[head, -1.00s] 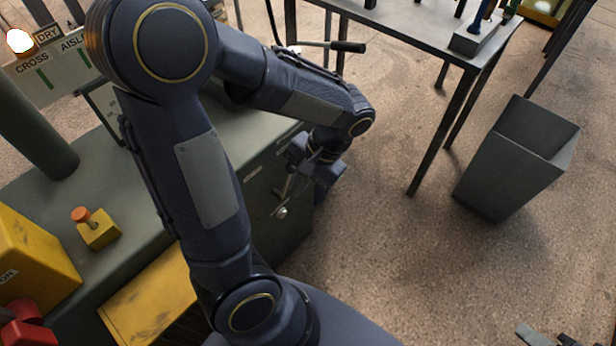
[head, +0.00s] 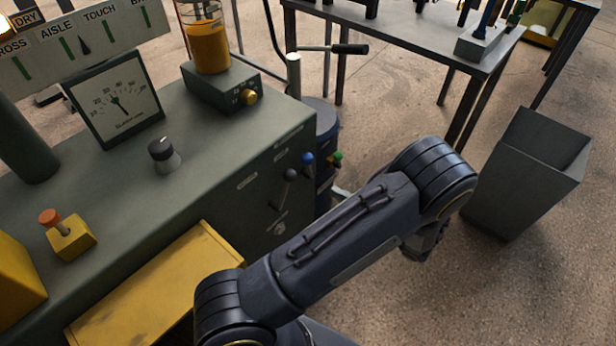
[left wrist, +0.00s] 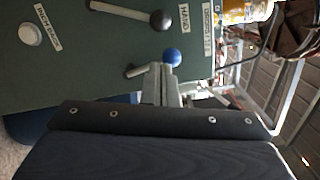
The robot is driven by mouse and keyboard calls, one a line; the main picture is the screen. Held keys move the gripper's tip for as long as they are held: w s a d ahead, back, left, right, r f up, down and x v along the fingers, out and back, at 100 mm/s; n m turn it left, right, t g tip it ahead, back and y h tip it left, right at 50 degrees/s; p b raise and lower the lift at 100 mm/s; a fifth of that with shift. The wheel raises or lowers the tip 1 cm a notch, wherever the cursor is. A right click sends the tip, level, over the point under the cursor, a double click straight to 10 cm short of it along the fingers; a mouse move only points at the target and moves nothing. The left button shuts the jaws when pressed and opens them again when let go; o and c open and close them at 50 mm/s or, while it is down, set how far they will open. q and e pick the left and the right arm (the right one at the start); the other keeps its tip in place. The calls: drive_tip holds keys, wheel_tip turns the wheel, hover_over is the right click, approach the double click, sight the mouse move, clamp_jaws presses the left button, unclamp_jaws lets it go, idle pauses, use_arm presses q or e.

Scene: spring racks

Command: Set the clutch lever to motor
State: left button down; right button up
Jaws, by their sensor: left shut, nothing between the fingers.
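On the green cabinet's side are a lever with a black knob (head: 290,175), a lever with a blue knob (head: 307,159) and one with a green knob (head: 337,158). In the left wrist view, the black knob (left wrist: 160,20) lies beside a label reading HAND (left wrist: 184,17). No label naming the clutch is readable. My left gripper (left wrist: 161,85) is shut and empty, its fingertips close to the blue-knob lever (left wrist: 172,56); contact cannot be told. In the head view my left forearm hides most of the gripper. My right gripper is out of view.
A round white button (left wrist: 29,35) is on the same panel. A grey bin (head: 530,175) and a metal table (head: 430,35) stand right, with open floor between.

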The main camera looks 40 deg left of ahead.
sight(295, 176)
use_arm(q)
drive_tip(key=a, duration=1)
drive_tip(key=shift+r, duration=0.15)
drive_tip(key=shift+s, duration=0.1)
drive_tip(key=shift+s+r+n, duration=0.2)
drive_tip(key=shift+n, duration=0.2)
drive_tip(key=shift+s+a+r+n+b, duration=0.1)
drive_tip(key=shift+s+r+n+b, duration=0.2)
drive_tip(key=shift+s+n+b, duration=0.25)
drive_tip(key=shift+s+a+r+n+b, duration=0.1)
drive_tip(key=shift+s+r+n+b, duration=0.25)
drive_tip(key=shift+s+n, duration=0.3)
drive_tip(key=s+n+b, duration=0.5)
drive_tip(key=s, duration=0.2)
drive_tip(key=shift+s+a+r+n+h, duration=0.2)
drive_tip(key=shift+a+r+n+h, duration=0.1)
drive_tip(key=shift+r+n+h, duration=0.15)
